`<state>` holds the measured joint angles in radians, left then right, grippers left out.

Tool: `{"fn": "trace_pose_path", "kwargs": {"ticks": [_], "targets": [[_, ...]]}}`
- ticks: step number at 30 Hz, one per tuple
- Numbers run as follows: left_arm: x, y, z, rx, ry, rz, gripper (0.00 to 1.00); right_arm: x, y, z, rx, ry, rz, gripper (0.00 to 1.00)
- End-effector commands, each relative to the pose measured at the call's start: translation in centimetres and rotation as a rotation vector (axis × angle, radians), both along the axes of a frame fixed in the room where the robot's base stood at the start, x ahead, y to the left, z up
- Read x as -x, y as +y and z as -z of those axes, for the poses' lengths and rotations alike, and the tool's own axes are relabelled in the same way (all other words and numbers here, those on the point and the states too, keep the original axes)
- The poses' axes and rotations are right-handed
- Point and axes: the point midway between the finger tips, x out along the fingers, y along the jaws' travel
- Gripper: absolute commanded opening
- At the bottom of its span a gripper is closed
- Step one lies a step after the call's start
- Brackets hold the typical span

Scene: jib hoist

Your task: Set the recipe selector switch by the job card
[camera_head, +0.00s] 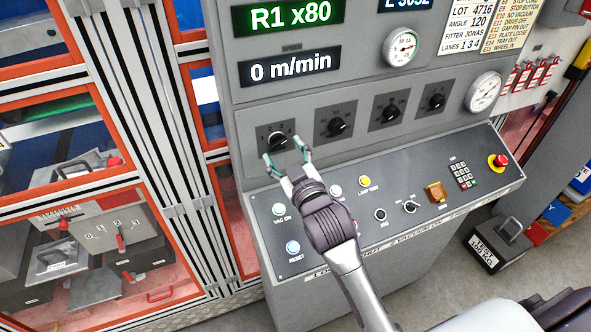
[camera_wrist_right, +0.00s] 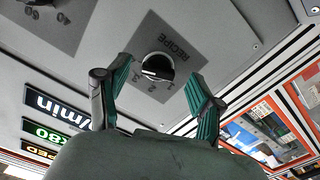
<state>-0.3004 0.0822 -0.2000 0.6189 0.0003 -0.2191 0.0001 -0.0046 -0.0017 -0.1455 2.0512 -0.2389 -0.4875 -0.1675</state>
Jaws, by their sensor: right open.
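The recipe selector switch (camera_head: 278,140) is a black knob on a dark square plate, leftmost in a row of knobs on the grey panel. In the right wrist view the knob (camera_wrist_right: 157,67) shows beside the word RECIPE and small numerals; I cannot tell surely which one it points at. My right gripper (camera_head: 286,156) is open in front of the knob, its green-padded fingers (camera_wrist_right: 160,74) on either side, apparently empty. I cannot tell whether they touch it. The job card (camera_head: 462,18) is at top right; LOT 4716, ANGLE 120 and LANES 1 3 4 are readable, its top cut off.
A display (camera_head: 289,15) reads R1 x80; another (camera_head: 291,67) reads 0 m/min. Several similar knobs sit right of the recipe switch. Below, the sloping desk (camera_head: 300,257) carries buttons, a keypad (camera_head: 462,175) and a red emergency stop (camera_head: 498,161). An orange-framed guard stands left.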

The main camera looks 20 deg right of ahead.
Motion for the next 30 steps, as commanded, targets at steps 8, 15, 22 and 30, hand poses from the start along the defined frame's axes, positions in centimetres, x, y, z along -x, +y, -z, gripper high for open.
{"fn": "trace_pose_path", "kwargs": {"ticks": [8, 15, 22, 30], "targets": [[-0.1, -0.1, 0.0, 0.001, -0.001, 0.000, 0.00, 6.2, -0.2, 0.2, 0.000, 0.005, 0.000, 0.67], [-0.1, -0.2, 0.0, 0.002, -0.001, 0.000, 0.00, 9.4, -0.3, 0.1, 0.000, 0.003, 0.000, 0.67], [-0.1, -0.2, 0.0, 0.002, -0.001, 0.000, 0.00, 10.0, -0.4, 0.1, 0.000, 0.002, 0.000, 0.67], [-0.1, -0.2, 0.0, 0.002, -0.001, 0.000, 0.00, 10.0, -0.4, 0.0, 0.000, 0.002, 0.000, 0.67]]}}
